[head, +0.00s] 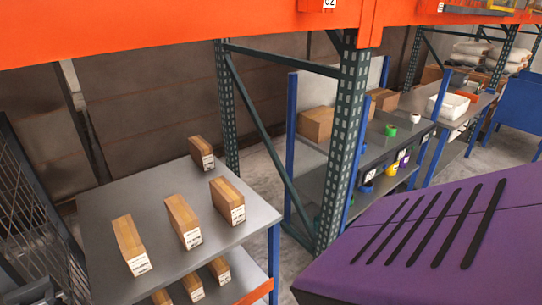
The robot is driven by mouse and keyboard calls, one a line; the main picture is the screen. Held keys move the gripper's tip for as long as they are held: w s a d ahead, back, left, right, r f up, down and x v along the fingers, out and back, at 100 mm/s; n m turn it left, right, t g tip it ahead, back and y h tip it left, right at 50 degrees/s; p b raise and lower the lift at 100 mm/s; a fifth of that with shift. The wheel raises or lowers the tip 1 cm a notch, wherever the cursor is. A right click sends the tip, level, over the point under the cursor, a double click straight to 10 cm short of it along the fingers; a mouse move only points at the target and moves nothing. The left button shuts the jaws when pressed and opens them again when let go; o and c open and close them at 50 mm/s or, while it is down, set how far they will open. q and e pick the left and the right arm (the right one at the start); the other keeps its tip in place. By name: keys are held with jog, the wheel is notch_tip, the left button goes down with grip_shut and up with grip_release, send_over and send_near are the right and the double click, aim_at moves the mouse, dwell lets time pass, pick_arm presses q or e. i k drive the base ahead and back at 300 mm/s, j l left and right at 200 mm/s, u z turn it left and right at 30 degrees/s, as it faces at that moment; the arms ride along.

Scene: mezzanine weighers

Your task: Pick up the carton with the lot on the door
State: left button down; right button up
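Several brown cartons with white printed labels stand on a grey shelf top (95,203). One carton (127,236) is at the front left, one (181,214) in the middle, one (227,198) at the right, and one (200,150) stands apart at the back. More cartons (193,286) show on the level below, partly hidden by the shelf top. The label print is too small to read, so I cannot tell the lots apart. I see no door with a readable lot. Neither of my grippers is in view.
A purple slotted housing (430,225) fills the lower right. A green rack upright (342,150) stands right of the cartons' shelf, under an orange beam (180,25). Wire mesh (40,190) borders the left. Behind are workbenches with boxes and a white bin (449,104).

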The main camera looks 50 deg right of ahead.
aim_at(227, 199)
jog(key=l+z, duration=0.1)
jog(key=z, duration=1.4)
